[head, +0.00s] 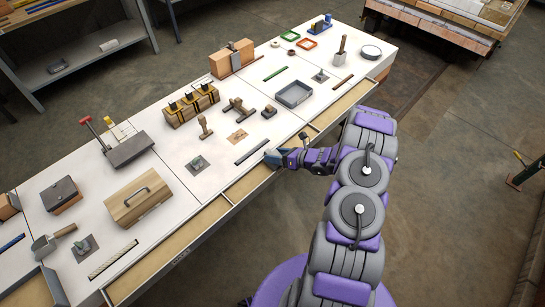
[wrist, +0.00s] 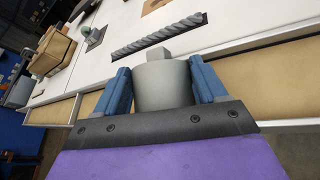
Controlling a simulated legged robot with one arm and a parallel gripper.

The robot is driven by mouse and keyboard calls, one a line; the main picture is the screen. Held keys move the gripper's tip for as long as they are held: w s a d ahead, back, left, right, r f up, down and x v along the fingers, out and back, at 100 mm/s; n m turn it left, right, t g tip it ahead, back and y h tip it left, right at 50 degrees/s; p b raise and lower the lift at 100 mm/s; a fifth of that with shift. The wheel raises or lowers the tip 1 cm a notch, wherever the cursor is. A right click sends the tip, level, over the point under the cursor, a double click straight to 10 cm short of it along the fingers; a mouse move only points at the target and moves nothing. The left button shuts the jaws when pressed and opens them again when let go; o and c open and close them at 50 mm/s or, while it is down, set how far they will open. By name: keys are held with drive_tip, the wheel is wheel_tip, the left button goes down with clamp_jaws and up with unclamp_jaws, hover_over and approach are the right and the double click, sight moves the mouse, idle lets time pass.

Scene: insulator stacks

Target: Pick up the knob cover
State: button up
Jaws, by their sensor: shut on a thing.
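My gripper (wrist: 162,70) is shut on a grey round cover with a small square knob on top, which I take as the knob cover (wrist: 164,88). The blue fingers press on its left and right sides in the wrist view. In the head view my gripper (head: 276,157) is at the front edge of the white workbench (head: 225,172), by the open drawers. The cover is too small and hidden there to make out clearly. Its underside is hidden in the wrist view.
A dark twisted rod (wrist: 158,36) lies on the bench beyond the cover. Shallow open drawers (head: 255,180) run along the front edge. A grey tray (head: 294,94), wooden stamps (head: 205,127) and a wooden box with a handle (head: 140,196) stand on the bench. The floor in front is clear.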

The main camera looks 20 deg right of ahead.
wheel_tip(320, 180, up, 10)
drive_tip(key=shift+a+r+p, duration=0.1)
drive_tip(key=shift+p, duration=1.15)
wheel_tip(320, 180, up, 9)
drive_tip(key=m, duration=0.1)
hover_over(276, 153)
drive_tip(key=w+a, duration=0.3)
drive_tip(key=w, duration=0.2)
drive_tip(key=w+a+r+m+t+h, duration=0.15)
drive_tip(key=a+r, duration=0.25)
drive_tip(key=r, duration=0.5)
drive_tip(key=s+a+r+m+h, duration=0.1)
drive_tip(key=a+r, duration=0.3)
drive_tip(key=r, duration=0.3)
drive_tip(key=s+a+r+h, duration=0.2)
drive_tip(key=a+r, duration=0.3)
drive_tip(key=r, duration=0.2)
drive_tip(key=shift+s+a+m+t, duration=0.2)
drive_tip(key=shift+a+m+t, duration=0.15)
drive_tip(key=shift+t, duration=0.1)
